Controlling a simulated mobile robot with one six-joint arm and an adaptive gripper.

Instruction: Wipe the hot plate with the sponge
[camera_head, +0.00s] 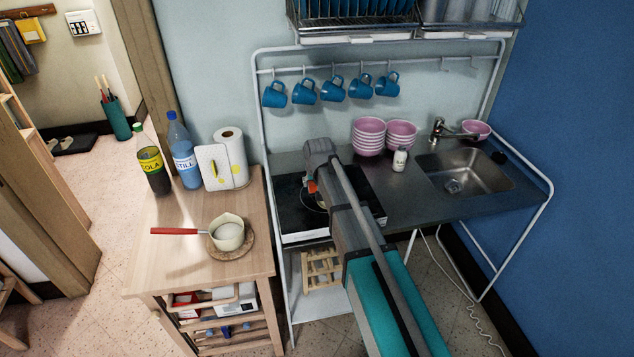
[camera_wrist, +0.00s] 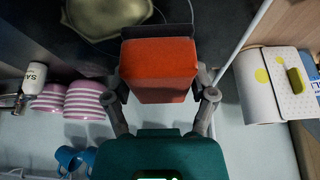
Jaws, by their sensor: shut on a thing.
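The hot plate (camera_head: 293,217) is a black, flat panel at the left end of the metal counter, partly hidden by my arm. Its dark surface also shows at the top of the wrist view (camera_wrist: 205,14). In the head view the sponge (camera_head: 312,187) shows as a small orange bit over the hot plate. Whether it touches the plate is unclear.
A white pot with a red handle (camera_head: 228,234) stands on the wooden cart at left, near bottles and a paper roll (camera_head: 231,150). Pink bowls (camera_head: 369,137), a small white bottle (camera_head: 400,160) and a sink (camera_head: 464,172) are right. Blue mugs (camera_head: 332,89) hang above.

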